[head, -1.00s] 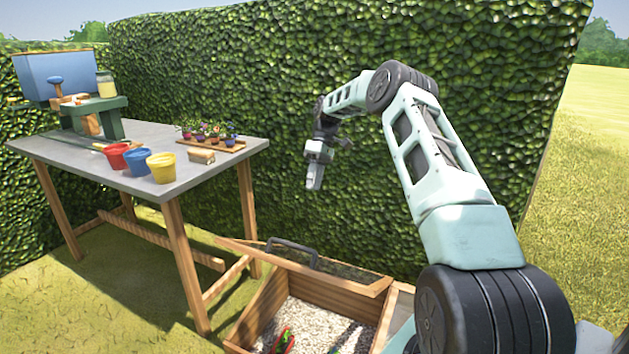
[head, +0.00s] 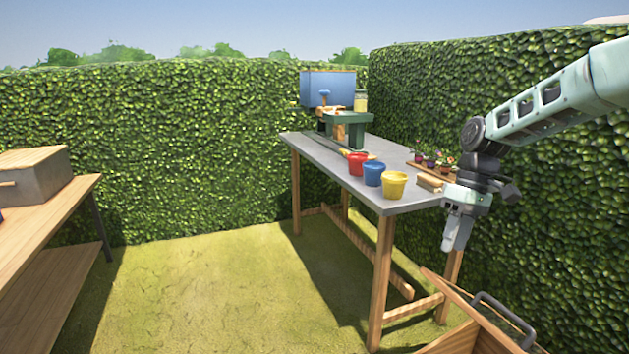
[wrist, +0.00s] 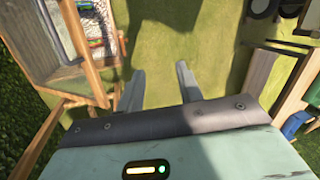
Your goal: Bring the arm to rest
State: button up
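My gripper (head: 452,244) hangs from my arm on the right of the head view, pointing down, in front of the grey table's near right corner. In the wrist view my gripper (wrist: 159,70) has its two grey fingers apart, with only shaded grass visible between them. It is open and holds nothing. My arm reaches in from the upper right edge of the head view, with the elbow out of the picture.
A grey table (head: 335,166) bears a red pot (head: 357,164), a blue pot (head: 374,174), a yellow pot (head: 395,185) and a flower tray. An open wooden box (head: 470,338) is below my gripper. A wooden bench (head: 40,225) stands left; grass between is clear. Hedges close the back and right.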

jog(key=s+a+r+n+t+h, duration=0.1)
jog(key=s+a+h, duration=0.1)
jog(key=s+a, duration=1.4)
jog(key=s+f+t, duration=0.1)
jog(key=s+f, duration=0.1)
jog(key=s, duration=1.5)
notch_tip(320, 180, up, 13)
jog(key=p, duration=1.3)
jog(key=shift+w+n, duration=0.15)
jog(key=shift+n, duration=0.15)
